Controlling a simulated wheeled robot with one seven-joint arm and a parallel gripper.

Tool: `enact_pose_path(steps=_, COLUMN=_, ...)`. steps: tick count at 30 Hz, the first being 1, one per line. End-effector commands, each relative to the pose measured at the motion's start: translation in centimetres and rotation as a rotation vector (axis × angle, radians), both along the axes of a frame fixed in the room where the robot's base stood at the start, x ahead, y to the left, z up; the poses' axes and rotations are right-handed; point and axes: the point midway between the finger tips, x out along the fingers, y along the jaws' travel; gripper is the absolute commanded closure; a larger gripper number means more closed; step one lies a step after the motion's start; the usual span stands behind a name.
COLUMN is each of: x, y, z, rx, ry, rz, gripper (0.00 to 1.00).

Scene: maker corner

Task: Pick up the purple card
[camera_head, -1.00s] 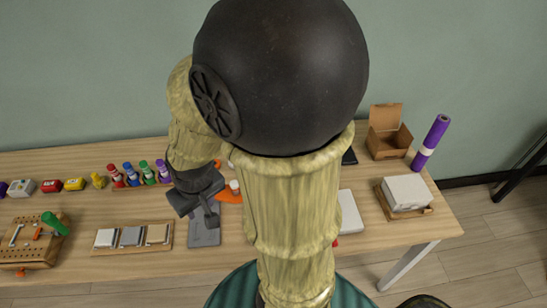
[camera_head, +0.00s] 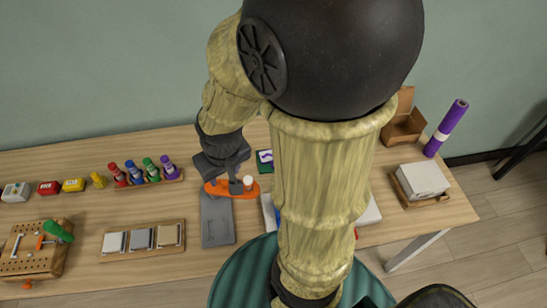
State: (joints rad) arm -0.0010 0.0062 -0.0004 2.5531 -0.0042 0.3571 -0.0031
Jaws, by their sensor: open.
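No plainly purple card shows in the head view; my arm hides part of the table's middle. A small dark card with white and green parts (camera_head: 265,160) lies on the table just right of my gripper, and its exact colours are hard to tell. My gripper (camera_head: 236,187) is open, pointing down over an orange tray-like item (camera_head: 219,188) with a small white-topped thing (camera_head: 248,182) at its right end. I cannot tell whether the gripper touches the orange item.
A grey plate (camera_head: 217,222) lies in front. Coloured bottles (camera_head: 151,169), a swatch tray (camera_head: 174,246) and a pegboard (camera_head: 18,262) are left. A cardboard box (camera_head: 401,129), a purple roll (camera_head: 447,127) and a white block (camera_head: 423,180) are right.

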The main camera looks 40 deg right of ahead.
Motion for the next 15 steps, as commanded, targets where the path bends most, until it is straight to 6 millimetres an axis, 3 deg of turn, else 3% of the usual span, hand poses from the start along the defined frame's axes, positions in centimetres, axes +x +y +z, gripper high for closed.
enact_pose_path(steps=8, x=3.5, y=-0.7, z=-2.3, rx=-0.076, ry=0.161, rz=0.158, gripper=0.55)
enact_pose_path(steps=15, x=8.2, y=-2.5, z=-6.2, rx=-0.209, ry=0.41, rz=0.383, gripper=0.55)
